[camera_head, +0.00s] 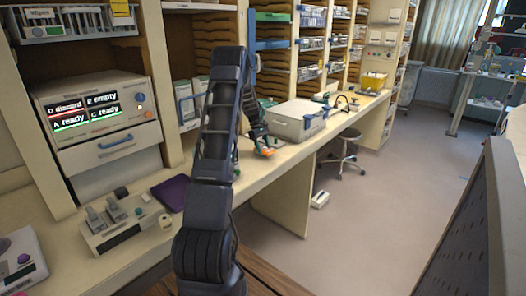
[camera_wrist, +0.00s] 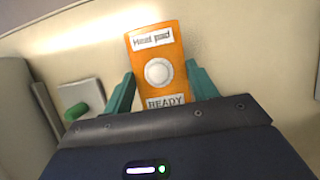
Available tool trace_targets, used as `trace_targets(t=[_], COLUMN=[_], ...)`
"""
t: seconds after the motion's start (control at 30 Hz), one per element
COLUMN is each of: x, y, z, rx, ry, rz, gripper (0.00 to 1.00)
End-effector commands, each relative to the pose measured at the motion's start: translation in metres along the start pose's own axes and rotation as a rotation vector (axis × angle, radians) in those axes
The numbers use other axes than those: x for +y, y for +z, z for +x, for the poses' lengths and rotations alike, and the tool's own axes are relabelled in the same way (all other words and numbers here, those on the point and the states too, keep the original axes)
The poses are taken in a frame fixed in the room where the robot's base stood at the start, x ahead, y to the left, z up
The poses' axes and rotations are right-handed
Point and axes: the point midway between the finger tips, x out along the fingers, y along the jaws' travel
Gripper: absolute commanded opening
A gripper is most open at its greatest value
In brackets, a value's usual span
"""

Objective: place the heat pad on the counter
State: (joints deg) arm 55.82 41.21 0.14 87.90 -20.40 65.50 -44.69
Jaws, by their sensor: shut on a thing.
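The heat pad (camera_wrist: 157,65) is a flat orange block with a white round button and labels reading "Heat pad" and "READY". My gripper (camera_wrist: 160,85) is shut on it, with one teal finger on each side. In the head view, my gripper (camera_head: 262,146) is low over the long cream counter (camera_head: 252,173), and a bit of orange shows at its tip. The arm hides part of the area. I cannot tell whether the pad touches the counter.
A grey-white box (camera_head: 297,120) sits on the counter just right of my gripper. A purple pad (camera_head: 172,192) and a device with several knobs (camera_head: 125,222) lie to the left. A machine with a lit screen (camera_head: 95,110) stands behind them. A stool (camera_head: 341,165) is below the counter.

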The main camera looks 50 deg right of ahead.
Motion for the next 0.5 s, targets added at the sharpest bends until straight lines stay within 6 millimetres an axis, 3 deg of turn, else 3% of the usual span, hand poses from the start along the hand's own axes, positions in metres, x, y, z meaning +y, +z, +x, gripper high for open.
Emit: trace_targets(t=[0.13,0.5], x=[0.000,0.000], y=[-0.007,-0.009], z=[0.018,0.021], rx=[0.000,0.000], ry=[0.000,0.000], rz=[-0.001,-0.001], gripper=[0.32,0.32])
